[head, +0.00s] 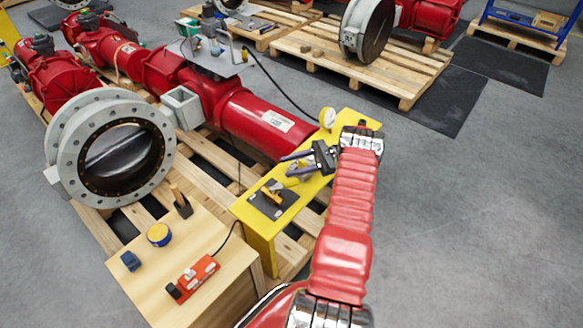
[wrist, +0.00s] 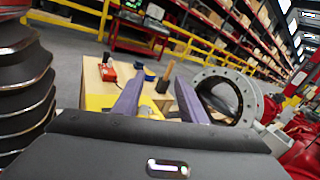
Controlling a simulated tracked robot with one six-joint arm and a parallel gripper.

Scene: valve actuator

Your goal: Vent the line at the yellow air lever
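A yellow handle (head: 272,193) lies over a dark plate (head: 268,203) on the yellow bench (head: 262,232); it looks like the air lever, though it is small. A second yellow-and-grey fitting (head: 299,169) sits just beyond it, partly hidden by my fingers. My gripper (head: 283,166) is above the bench, its two purple fingers pointing left, close to that fitting in the head view. In the wrist view my gripper (wrist: 157,98) has its fingers apart with nothing held between them. I cannot tell whether a finger touches the fitting.
A red actuator (head: 255,122) with a large grey flanged valve (head: 68,165) lies on a pallet. A yellow-rimmed gauge (head: 327,118) stands at the bench's far end. Floor at right is clear.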

